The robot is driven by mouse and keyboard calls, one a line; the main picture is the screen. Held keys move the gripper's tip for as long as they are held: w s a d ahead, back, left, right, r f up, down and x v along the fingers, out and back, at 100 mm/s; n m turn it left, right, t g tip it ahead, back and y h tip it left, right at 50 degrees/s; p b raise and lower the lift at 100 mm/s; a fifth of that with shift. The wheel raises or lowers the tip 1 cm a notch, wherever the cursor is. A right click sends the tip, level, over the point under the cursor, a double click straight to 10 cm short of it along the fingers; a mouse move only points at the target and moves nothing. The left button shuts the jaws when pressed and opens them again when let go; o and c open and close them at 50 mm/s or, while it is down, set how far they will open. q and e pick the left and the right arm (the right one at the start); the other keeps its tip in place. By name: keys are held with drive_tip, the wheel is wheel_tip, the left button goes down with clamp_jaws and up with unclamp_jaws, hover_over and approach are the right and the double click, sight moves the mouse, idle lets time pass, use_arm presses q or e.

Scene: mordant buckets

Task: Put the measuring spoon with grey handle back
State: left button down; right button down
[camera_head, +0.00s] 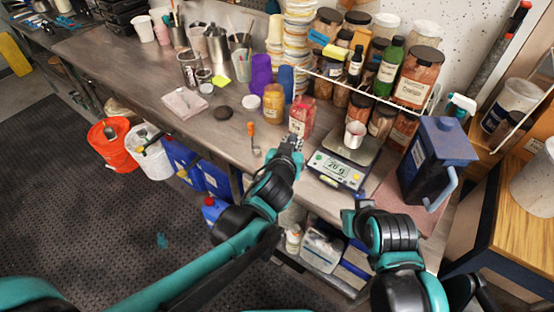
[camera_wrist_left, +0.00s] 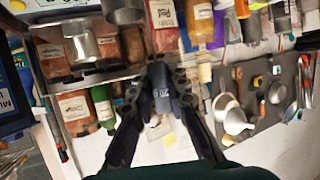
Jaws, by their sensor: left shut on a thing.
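My left gripper (camera_head: 293,143) is over the front edge of the bench, near the red-labelled packet (camera_head: 301,115). A spoon with an orange handle (camera_head: 251,131) lies on the bench left of the gripper. My right gripper (camera_head: 351,218) shows only partly near the front edge, and its jaws are unclear.
A blue jug (camera_head: 434,158) stands further right. Jars and bottles crowd the back. In the left wrist view, a dark board (camera_wrist_left: 262,130) carries several spoons and tools. Buckets (camera_head: 112,143) stand below.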

use_arm(q)
drive_tip(key=w+a+f+b, duration=0.5)
drive_tip(key=w+f+b, duration=0.1)
drive_tip(key=w+f, duration=0.3)
drive_tip(key=shift+w+a+f, duration=0.35)
drive_tip(key=shift+a+f, duration=0.05)
drive_tip(key=shift+f, duration=0.45)
drive_tip(key=shift+f, duration=0.1)
drive_tip(key=c, duration=1.5)
unclamp_jaws()
